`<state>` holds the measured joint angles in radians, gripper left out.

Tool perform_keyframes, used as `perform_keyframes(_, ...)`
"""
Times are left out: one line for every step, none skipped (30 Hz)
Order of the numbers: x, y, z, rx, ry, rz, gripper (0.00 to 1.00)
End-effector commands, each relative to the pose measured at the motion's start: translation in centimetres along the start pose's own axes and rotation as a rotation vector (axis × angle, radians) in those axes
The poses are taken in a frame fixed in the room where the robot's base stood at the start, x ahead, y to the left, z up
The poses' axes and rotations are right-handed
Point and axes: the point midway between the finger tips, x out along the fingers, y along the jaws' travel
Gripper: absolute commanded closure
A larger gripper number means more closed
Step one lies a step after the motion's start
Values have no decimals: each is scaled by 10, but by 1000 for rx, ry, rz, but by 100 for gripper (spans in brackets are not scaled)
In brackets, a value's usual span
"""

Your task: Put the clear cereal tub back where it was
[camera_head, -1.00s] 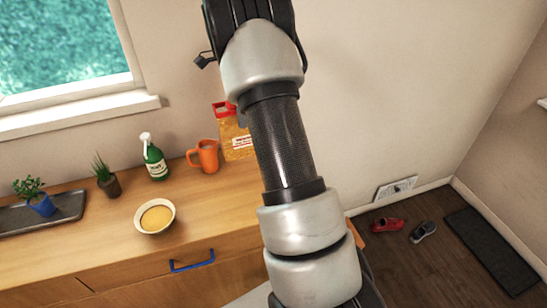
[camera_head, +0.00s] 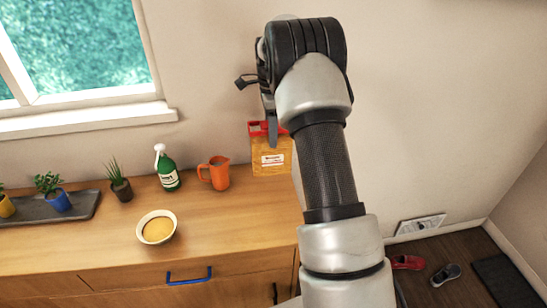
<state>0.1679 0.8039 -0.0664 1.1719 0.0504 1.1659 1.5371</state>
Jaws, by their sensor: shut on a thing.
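The clear cereal tub (camera_head: 271,162), with a red lid, a white label and golden cereal inside, is at the back right of the wooden counter, close to the wall. It looks upright and stands just right of the orange jug, with a small gap between them. My gripper (camera_head: 271,128) is at the tub's top by the red lid, shut on the tub. My arm hides part of the gripper and lies close to the tub's right side. I cannot tell whether the tub's base touches the counter.
On the counter (camera_head: 105,230) are an orange jug (camera_head: 217,173), a green spray bottle (camera_head: 167,172), a bowl of cereal (camera_head: 157,228), a small plant (camera_head: 120,187) and a dark tray (camera_head: 85,207) with potted plants. The counter's front right is clear. Shoes (camera_head: 445,274) lie on the floor.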

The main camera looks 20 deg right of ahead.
Motion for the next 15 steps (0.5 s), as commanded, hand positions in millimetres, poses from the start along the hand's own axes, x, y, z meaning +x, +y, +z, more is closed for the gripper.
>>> perform_keyframes(5,0,0,1,0,-1,100)
perform_keyframes(8,0,0,1,0,0,100)
perform_keyframes(11,0,0,1,0,0,100)
perform_keyframes(14,0,0,1,0,0,100)
perform_keyframes(18,0,-1,1,1,0,100)
perform_keyframes(23,0,-1,1,1,0,100)
perform_keyframes(28,0,-1,1,1,1,100)
perform_keyframes(34,0,-1,1,1,1,100)
perform_keyframes(41,1,-1,1,1,2,100)
perform_keyframes(46,1,-1,0,1,1,100)
perform_keyframes(50,0,-1,0,1,0,100)
perform_keyframes(54,0,-1,0,1,0,100)
perform_keyframes(57,0,-1,0,1,-1,100)
perform_keyframes(58,0,-1,1,1,-2,100)
perform_keyframes(60,0,-1,1,1,-3,100)
